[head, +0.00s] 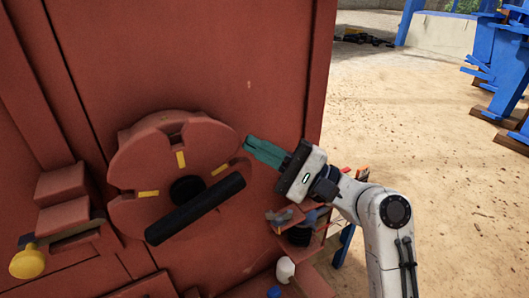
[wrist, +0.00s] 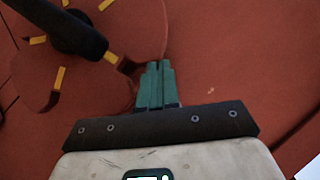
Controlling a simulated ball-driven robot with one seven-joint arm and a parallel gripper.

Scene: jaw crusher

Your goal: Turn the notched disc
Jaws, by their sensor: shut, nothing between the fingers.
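The notched disc (head: 150,160) is a reddish-brown round plate on the red machine wall. It has notches in its rim, yellow marks and a dark hub with a black bar handle (head: 196,209) slanting up to the right across its lower part. My gripper (head: 248,142) has green fingers, shut and empty, at the disc's upper right rim. In the wrist view the disc (wrist: 95,75) fills the upper left, and the finger tips (wrist: 159,64) point at the wall close beside a rim notch. I cannot tell whether they touch the disc.
The red machine wall (head: 270,50) stands behind the disc. A yellow knob (head: 27,262) and a stepped block (head: 62,183) are at the left. A small shelf with several items (head: 297,215) sits below my gripper. Sandy open ground (head: 440,130) lies to the right.

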